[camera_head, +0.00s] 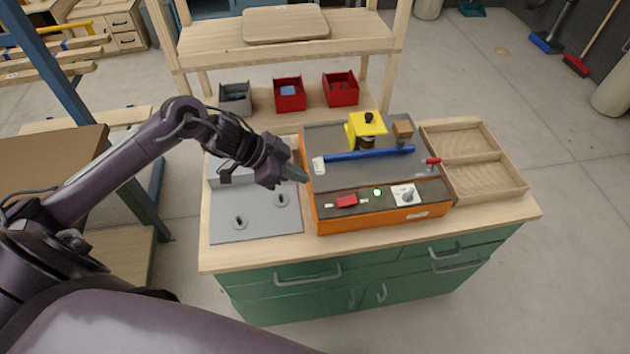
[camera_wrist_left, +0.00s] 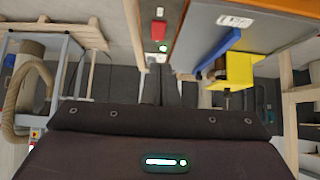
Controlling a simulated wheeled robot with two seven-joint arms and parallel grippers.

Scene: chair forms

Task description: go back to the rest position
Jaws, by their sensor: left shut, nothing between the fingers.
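My left gripper (camera_head: 296,176) is shut and empty in the head view. It hangs over the seam between a grey plate (camera_head: 225,226) and an orange machine with a dark top (camera_head: 330,225). In the left wrist view, the shut fingers (camera_wrist_left: 170,88) point away from the camera, with nothing between them. Another dark part of my body covers the bottom left of the head view. My right gripper is in neither view.
The machine carries a blue bar (camera_head: 370,154), a yellow block with a black knob (camera_head: 364,127), a red switch (camera_head: 346,201) and a grey dial (camera_head: 406,196). An empty two-part wooden tray (camera_head: 487,142) lies right. Red bins (camera_head: 289,96) stand behind. Green drawers (camera_head: 300,290) are below.

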